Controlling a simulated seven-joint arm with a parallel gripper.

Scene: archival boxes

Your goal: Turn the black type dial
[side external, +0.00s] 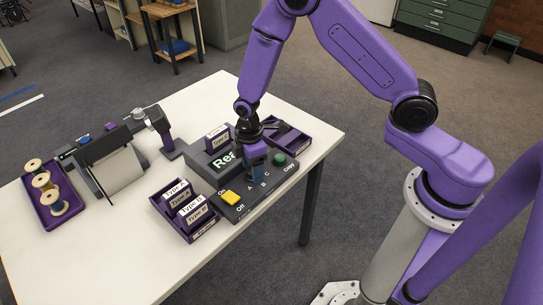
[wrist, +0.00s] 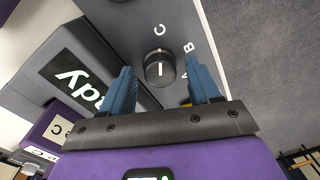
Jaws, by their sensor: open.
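The black type dial (wrist: 159,69) is round with a short white line on top, in the middle of the wrist view. The line runs up and down in that picture; I cannot tell which end is the pointer. The letters C (wrist: 160,29) and B (wrist: 188,47) are printed around it, and A is partly covered by a finger. My gripper (wrist: 160,66) is open, its blue fingers on either side of the dial; contact cannot be told. In the side view my gripper (side external: 257,172) points down over the control panel (side external: 236,212) and hides the dial.
Behind is a "Ready" display (wrist: 78,78). A purple box of labelled cards (side external: 172,219), a purple tray (side external: 297,137) and a spool tray (side external: 67,216) stand on the white table (side external: 140,262).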

